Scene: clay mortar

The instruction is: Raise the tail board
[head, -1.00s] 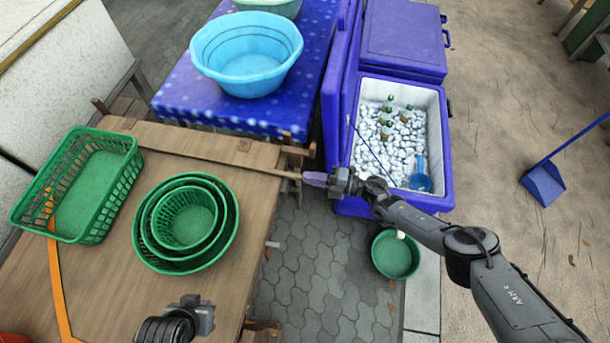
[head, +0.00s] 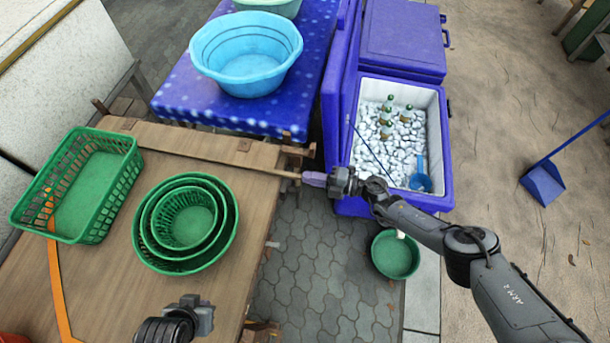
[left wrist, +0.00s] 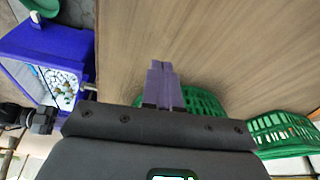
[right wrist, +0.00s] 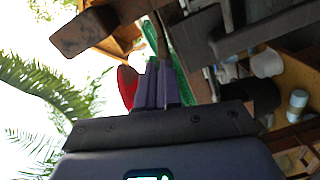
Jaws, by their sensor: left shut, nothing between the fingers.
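A long wooden board (head: 205,146) lies along the far edge of the brown wooden table, with dark fittings on its far side. It looks like the tail board, and its tilt is hard to judge. A thin wooden end sticks out to the right, at the fingertips of my right gripper (head: 313,179). In the right wrist view the purple fingers (right wrist: 158,85) sit close together by a brown wooden bar; whether they clasp it is unclear. My left gripper (head: 205,312) is shut and empty over the table's near part; its fingers (left wrist: 162,85) also show in the left wrist view.
Nested green baskets (head: 185,222) and a rectangular green basket (head: 108,235) stand on the table. Beyond are a blue basin (head: 246,55) on a blue cloth and an open cooler (head: 446,150) of ice and bottles. A green bucket (head: 395,255) stands on the paving.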

